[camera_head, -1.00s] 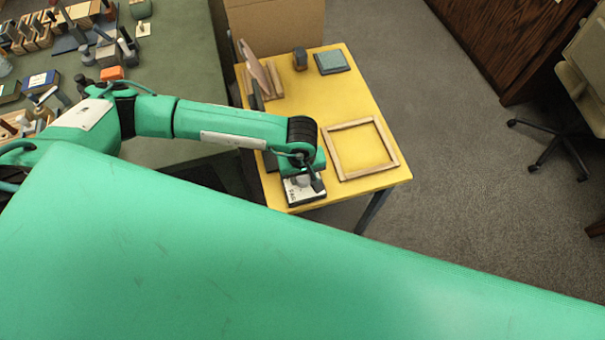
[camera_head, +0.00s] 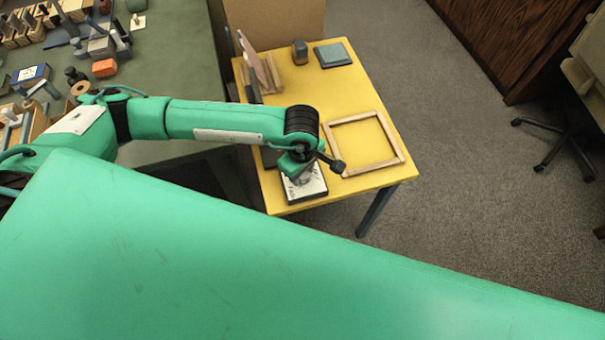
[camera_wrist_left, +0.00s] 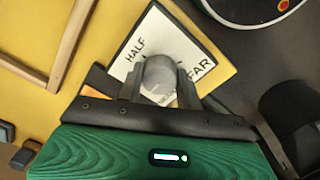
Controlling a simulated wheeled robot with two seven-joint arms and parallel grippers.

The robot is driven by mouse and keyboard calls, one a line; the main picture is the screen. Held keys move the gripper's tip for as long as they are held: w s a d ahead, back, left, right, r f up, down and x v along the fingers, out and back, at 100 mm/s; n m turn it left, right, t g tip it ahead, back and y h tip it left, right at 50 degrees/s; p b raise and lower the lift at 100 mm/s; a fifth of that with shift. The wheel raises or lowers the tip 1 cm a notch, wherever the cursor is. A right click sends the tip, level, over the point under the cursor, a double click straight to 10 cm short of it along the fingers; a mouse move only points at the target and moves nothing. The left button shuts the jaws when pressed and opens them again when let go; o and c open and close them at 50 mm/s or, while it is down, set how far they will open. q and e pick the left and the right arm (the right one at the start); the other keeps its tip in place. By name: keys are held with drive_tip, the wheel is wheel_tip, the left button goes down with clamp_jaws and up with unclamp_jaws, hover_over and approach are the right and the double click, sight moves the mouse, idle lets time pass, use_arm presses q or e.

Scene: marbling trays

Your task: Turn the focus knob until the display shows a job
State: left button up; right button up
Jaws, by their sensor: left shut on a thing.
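The focus knob (camera_wrist_left: 160,75) is a grey round knob on a small box with a white top face (camera_wrist_left: 140,42). The words HALF and FAR show on that face, with other print partly hidden by the knob. The box (camera_head: 319,186) sits near the front edge of the yellow table (camera_head: 290,92). My left gripper (camera_head: 301,179) comes down over it from above. In the left wrist view its fingers (camera_wrist_left: 160,88) are shut on the knob, one on each side. I cannot make out a display reading. My right gripper is not in view.
An empty wooden frame (camera_head: 391,136) lies right of the box. A rack with upright boards (camera_head: 254,65), a small grey block (camera_head: 300,52) and a flat grey-green pad (camera_head: 333,55) stand farther back. A cluttered green table (camera_head: 175,50) is at left.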

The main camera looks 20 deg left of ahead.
use_arm(q)
drive_tip(key=n+b, duration=0.2)
drive_tip(key=n, duration=0.1)
drive_tip(key=shift+f+n+b, duration=0.1)
drive_tip(key=shift+n+b, duration=0.2)
drive_tip(key=shift+n, duration=0.1)
drive_tip(key=shift+n+b, duration=0.5)
drive_tip(key=shift+n, duration=0.3)
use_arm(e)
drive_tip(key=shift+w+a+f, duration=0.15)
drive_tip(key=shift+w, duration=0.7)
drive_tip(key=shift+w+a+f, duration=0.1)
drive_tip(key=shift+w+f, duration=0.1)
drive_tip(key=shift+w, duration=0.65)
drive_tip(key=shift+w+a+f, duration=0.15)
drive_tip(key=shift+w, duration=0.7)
use_arm(q)
drive_tip(key=o, duration=1)
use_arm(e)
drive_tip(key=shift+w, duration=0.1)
use_arm(q)
drive_tip(key=shift+r, duration=0.65)
wheel_tip(320, 180, up, 13)
drive_tip(key=b, duration=0.1)
drive_tip(key=shift+s, duration=0.15)
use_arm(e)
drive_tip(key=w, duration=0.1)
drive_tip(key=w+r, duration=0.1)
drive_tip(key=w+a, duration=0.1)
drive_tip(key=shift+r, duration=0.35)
